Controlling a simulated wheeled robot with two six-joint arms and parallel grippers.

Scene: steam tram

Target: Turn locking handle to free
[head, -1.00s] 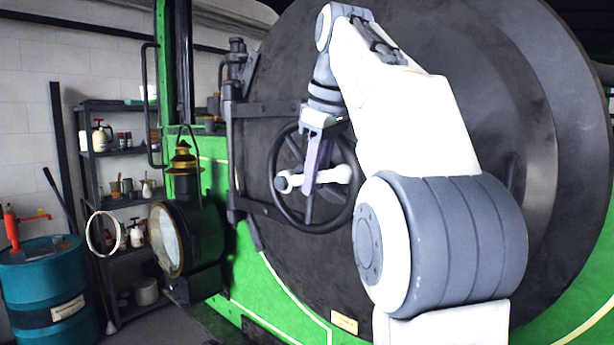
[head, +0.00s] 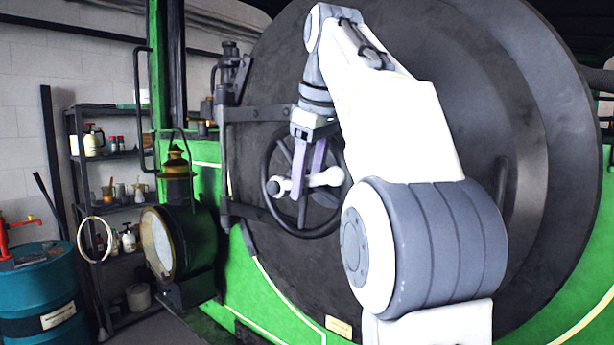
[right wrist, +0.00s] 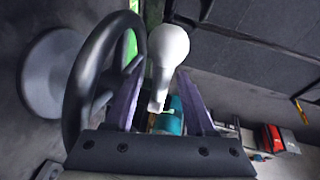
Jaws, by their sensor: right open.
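The locking handle (head: 327,178) is a pale bar with rounded ends, lying nearly level in front of the black handwheel (head: 269,208) on the dark round smokebox door. Its round left end (head: 273,187) shows left of my fingers. My right gripper (head: 308,190) is open, with its purple fingers pointing down across the middle of the handle. In the right wrist view, the pale handle (right wrist: 168,48) shows between and beyond the open fingers (right wrist: 160,75), with the handwheel (right wrist: 82,95) to the left. Contact cannot be told. My left gripper is out of view.
A brass-topped lamp (head: 180,235) stands left of the door on the green tram front. Black hinge straps (head: 262,112) cross the door near the wheel. A blue drum (head: 40,290) and a shelf rack (head: 108,155) stand further left.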

